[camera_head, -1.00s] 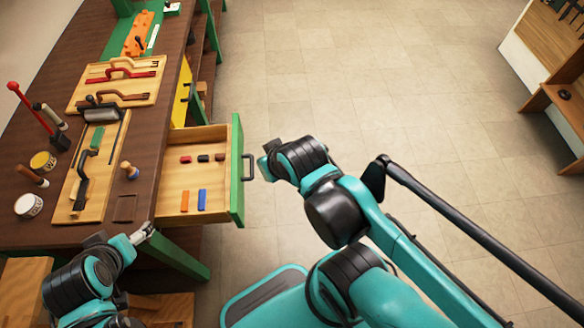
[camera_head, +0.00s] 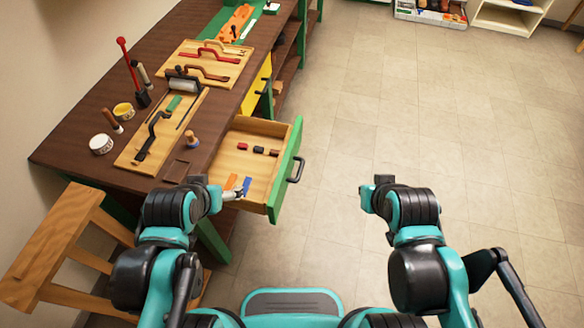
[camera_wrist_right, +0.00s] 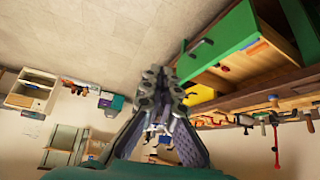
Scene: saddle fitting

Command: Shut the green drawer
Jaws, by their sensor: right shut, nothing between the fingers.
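The green drawer (camera_head: 287,168) stands pulled out of the dark wooden workbench, with a dark bar handle (camera_head: 296,170) on its green front. Small red, dark, orange and blue pieces lie inside. In the right wrist view the green drawer front (camera_wrist_right: 215,42) is at the upper right, apart from my right gripper (camera_wrist_right: 160,85), which is shut and empty. In the head view my right arm is over open floor, right of the drawer; its fingers are hardly visible. My left gripper (camera_head: 234,195) is at the drawer's near side; its finger opening is too small to judge.
The workbench top (camera_head: 100,150) carries tool boards, mugs and upright tools. A yellow drawer front (camera_head: 258,85) is beyond the green one. A wooden stool (camera_head: 55,240) stands at the bench's near end. The tiled floor (camera_head: 400,130) right of the drawer is clear.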

